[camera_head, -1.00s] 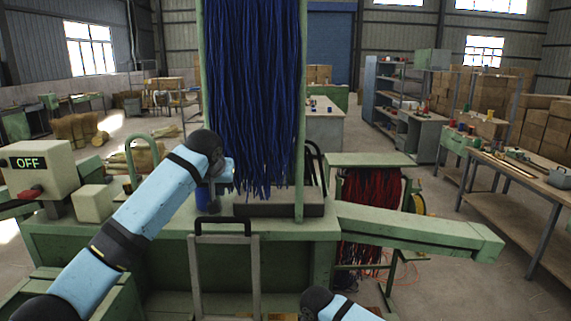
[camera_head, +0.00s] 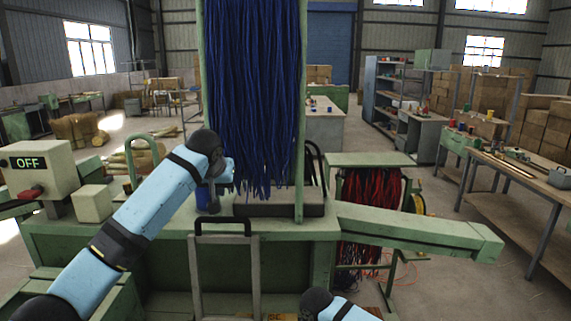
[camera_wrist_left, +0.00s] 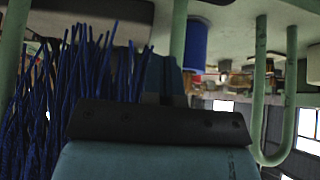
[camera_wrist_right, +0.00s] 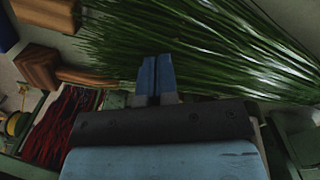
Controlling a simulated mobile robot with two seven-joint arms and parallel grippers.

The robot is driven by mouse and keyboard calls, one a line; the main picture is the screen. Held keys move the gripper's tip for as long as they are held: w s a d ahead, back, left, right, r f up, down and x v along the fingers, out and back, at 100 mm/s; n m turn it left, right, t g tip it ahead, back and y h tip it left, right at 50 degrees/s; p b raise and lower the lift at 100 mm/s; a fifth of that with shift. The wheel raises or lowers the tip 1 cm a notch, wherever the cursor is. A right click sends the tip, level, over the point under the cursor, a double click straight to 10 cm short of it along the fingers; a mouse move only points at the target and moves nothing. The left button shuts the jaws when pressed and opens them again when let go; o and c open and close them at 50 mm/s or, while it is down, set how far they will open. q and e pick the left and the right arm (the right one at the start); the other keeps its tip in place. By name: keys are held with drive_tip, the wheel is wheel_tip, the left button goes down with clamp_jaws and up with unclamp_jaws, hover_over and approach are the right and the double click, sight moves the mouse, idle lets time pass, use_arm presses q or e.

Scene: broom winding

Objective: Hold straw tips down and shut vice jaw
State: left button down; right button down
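Long blue straw (camera_head: 250,100) hangs between two green posts in the head view, its loose tips just above a dark grey block (camera_head: 285,207). My left gripper (camera_head: 222,175) is at the lower left edge of these tips. In the left wrist view, blue straw (camera_wrist_left: 90,70) stands beside and partly in front of the left fingers (camera_wrist_left: 160,75); their gap is hidden. My right gripper (camera_wrist_right: 156,75) has its two blue fingers close together, nothing visible between them, in front of green straw (camera_wrist_right: 210,45). It is outside the head view. I cannot identify the vice jaw with certainty.
A blue cylinder (camera_wrist_left: 196,45) is near the left gripper. A green beam (camera_head: 415,232) juts right, near red and dark strands (camera_head: 368,205). A wooden piece (camera_wrist_right: 40,68) lies left of the right gripper.

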idle(0.4)
use_arm(q)
drive_tip(key=c, duration=1.3)
unclamp_jaws()
drive_tip(key=shift+s, duration=0.1)
drive_tip(key=shift+o, duration=1.2)
drive_tip(key=shift+s+d+f+n+h, duration=0.1)
drive_tip(key=shift+s+d+n+h, duration=0.15)
drive_tip(key=shift+n, duration=0.35)
drive_tip(key=s+n+h, duration=0.3)
drive_tip(key=s+n, duration=0.1)
drive_tip(key=n, duration=0.2)
drive_tip(key=n+t+h, duration=0.1)
drive_tip(key=n+t, duration=0.1)
drive_tip(key=n, duration=0.7)
approach(219, 220)
drive_tip(key=x, duration=0.8)
drive_tip(key=shift+w+d+f, duration=0.15)
drive_tip(key=shift+w, duration=0.15)
clamp_jaws()
